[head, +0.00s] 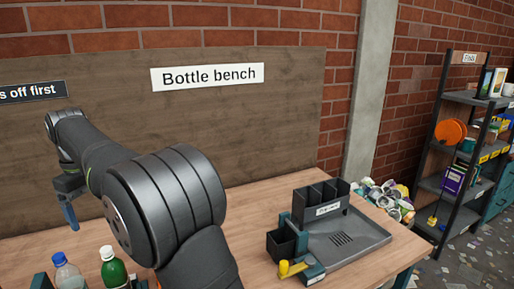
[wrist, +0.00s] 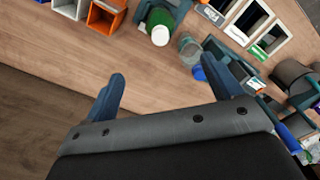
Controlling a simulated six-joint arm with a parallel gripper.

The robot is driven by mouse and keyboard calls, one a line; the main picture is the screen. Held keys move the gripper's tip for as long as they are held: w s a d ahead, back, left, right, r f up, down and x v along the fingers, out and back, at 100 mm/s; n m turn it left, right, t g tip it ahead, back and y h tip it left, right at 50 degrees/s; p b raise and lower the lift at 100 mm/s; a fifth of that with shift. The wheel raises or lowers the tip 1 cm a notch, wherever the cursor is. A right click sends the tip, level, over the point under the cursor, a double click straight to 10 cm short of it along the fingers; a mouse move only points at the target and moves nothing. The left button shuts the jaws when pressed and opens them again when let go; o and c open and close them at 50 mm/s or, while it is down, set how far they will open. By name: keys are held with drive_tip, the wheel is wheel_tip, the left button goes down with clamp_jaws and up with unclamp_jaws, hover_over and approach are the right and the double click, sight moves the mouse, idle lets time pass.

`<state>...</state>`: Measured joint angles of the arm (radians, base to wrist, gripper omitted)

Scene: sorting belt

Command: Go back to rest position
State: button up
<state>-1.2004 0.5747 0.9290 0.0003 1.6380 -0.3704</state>
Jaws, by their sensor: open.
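My gripper (head: 70,215) hangs at the left of the head view, in front of the wooden back panel, with my arm reaching out to it. In the wrist view its two blue fingers stand wide apart, and the gap between them (wrist: 163,70) is empty. The gripper is open and holds nothing. Below the fingers lies the bare wooden bench top (wrist: 60,50). In the head view, my arm hides part of the bench.
A bottle with a blue cap (head: 61,272) and a green bottle with a white cap (head: 113,272) stand at the near left. A grey tray (head: 372,232) with a black divided holder (head: 320,200) sits at the right. An orange box (wrist: 105,14) shows in the wrist view.

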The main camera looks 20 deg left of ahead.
sight(110, 260)
wheel_tip(110, 260, down, 18)
drive_tip(key=shift+r, duration=0.5)
idle(0.4)
wheel_tip(110, 260, up, 17)
wheel_tip(110, 260, down, 17)
drive_tip(key=shift+f, duration=0.2)
drive_tip(key=w+d+r, duration=0.1)
drive_tip(key=d+r, duration=0.2)
drive_tip(key=r, duration=1)
drive_tip(key=shift+r, duration=0.15)
